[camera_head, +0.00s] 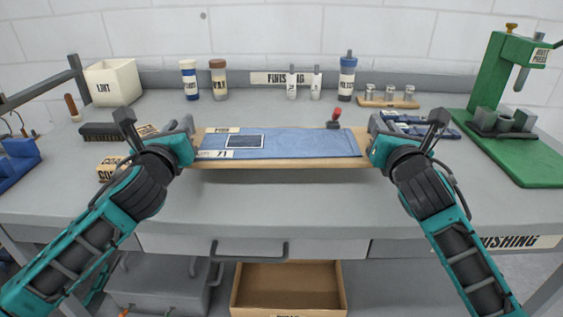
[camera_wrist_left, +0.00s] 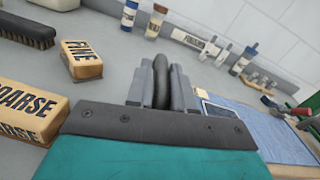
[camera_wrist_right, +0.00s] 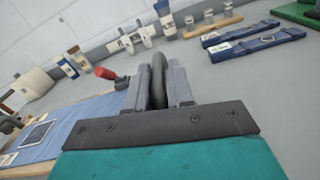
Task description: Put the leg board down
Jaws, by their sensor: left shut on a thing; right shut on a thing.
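The leg board (camera_head: 345,162) is a long wooden board with blue denim cloth (camera_head: 305,143) laid over it and a dark framed patch near its left part. It is level, between my two grippers, in the head view. My left gripper (camera_head: 187,132) is at its left end and my right gripper (camera_head: 374,130) at its right end. In the left wrist view the fingers (camera_wrist_left: 163,85) are shut on a dark rounded grip; in the right wrist view the fingers (camera_wrist_right: 158,82) are shut on a similar one. Whether the board's underside touches the bench cannot be told.
The grey bench (camera_head: 290,205) is clear in front of the board. A brush (camera_head: 103,132) and sanding blocks (camera_head: 108,167) lie left. A green press (camera_head: 510,110) is at right.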

